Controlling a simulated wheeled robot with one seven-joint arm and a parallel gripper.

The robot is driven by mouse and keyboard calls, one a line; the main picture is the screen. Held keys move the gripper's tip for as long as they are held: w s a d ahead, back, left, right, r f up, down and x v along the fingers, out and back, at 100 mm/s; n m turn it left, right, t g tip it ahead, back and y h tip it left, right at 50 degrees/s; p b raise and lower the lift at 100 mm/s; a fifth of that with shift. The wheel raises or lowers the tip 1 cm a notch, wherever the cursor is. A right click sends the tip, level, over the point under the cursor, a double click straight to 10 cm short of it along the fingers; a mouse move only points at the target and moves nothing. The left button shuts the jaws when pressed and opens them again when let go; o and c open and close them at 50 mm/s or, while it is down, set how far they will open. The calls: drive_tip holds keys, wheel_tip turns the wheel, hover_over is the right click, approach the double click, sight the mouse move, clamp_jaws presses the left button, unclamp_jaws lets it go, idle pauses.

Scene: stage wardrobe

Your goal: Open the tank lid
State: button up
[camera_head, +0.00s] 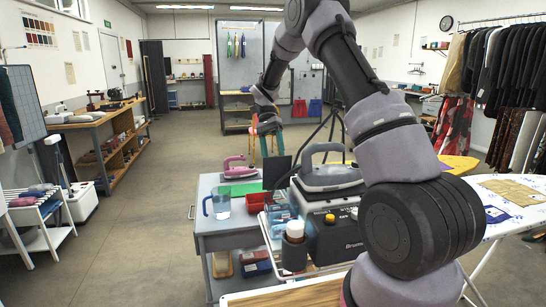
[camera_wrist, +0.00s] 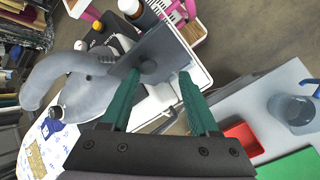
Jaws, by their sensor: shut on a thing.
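The tank lid (camera_head: 277,172) is a dark flat plate, standing steeply tilted at the station's left side. In the wrist view the lid (camera_wrist: 165,48) shows with a round knob (camera_wrist: 148,66). My gripper (camera_head: 267,147) has teal fingers and is at the lid; it also shows in the wrist view (camera_wrist: 160,75). It is shut on the lid; whether on the knob or an edge, I cannot tell. The tank opening is not clearly visible.
A blue jug (camera_head: 220,203), a green mat (camera_head: 241,188) and a pink iron (camera_head: 238,168) are on the grey table to the left. An ironing board (camera_head: 510,223) is at right.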

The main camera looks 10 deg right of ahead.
drive_tip(key=shift+d, duration=0.1)
idle(0.3)
drive_tip(key=v, duration=1.1)
drive_tip(key=shift+f, duration=0.1)
